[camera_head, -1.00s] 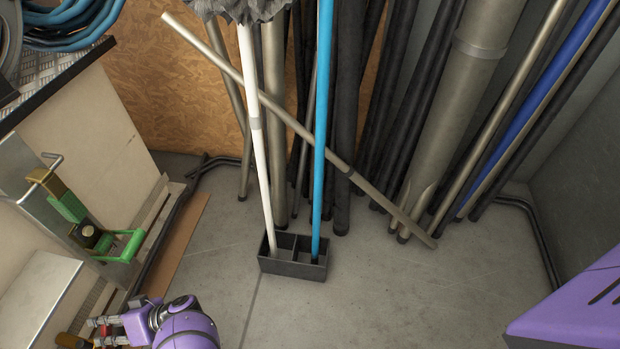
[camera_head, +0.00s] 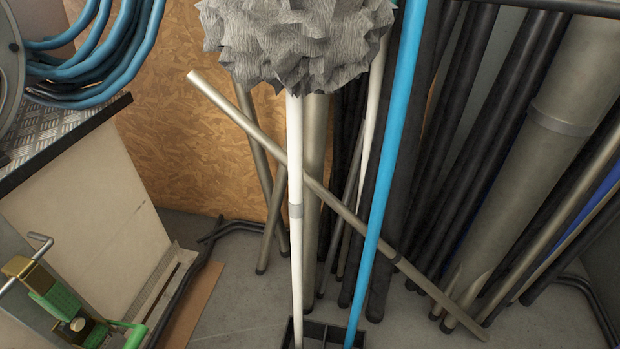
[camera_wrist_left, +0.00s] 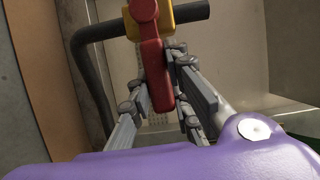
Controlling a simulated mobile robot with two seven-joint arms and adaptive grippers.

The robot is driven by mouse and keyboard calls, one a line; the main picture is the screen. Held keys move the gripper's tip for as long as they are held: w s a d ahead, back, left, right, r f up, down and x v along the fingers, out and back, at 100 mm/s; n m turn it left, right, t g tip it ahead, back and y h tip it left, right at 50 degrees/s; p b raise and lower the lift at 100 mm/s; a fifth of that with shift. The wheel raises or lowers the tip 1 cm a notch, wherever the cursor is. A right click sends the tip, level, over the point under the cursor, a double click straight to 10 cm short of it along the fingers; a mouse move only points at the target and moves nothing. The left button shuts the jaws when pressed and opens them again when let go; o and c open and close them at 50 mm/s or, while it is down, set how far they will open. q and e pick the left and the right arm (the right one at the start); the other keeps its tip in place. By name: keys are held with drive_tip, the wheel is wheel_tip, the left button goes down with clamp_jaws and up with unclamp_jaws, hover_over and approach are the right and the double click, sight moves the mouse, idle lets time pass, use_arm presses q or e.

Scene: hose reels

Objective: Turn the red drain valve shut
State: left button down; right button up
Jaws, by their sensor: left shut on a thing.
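The red drain valve handle (camera_wrist_left: 153,65) shows in the left wrist view as a long red lever hanging down from a yellow body (camera_wrist_left: 186,13). My left gripper (camera_wrist_left: 160,80) is shut on the red lever, with one grey finger on each side of its lower part. Neither the red lever nor my left gripper shows in the head view now. My right gripper is in neither view.
A dark bent pipe (camera_wrist_left: 88,70) runs beside the valve. In the head view, a green fitting (camera_head: 62,303) sits at lower left. A blue hose coil (camera_head: 100,60) hangs above it. A mop (camera_head: 296,200), blue pole (camera_head: 392,170) and several pipes lean at the back.

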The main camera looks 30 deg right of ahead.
use_arm(q)
drive_tip(key=shift+d+f+m, duration=0.1)
drive_tip(key=shift+f+m, duration=0.2)
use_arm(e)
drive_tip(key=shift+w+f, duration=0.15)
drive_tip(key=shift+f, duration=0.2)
use_arm(q)
drive_tip(key=c, duration=1.6)
unclamp_jaws()
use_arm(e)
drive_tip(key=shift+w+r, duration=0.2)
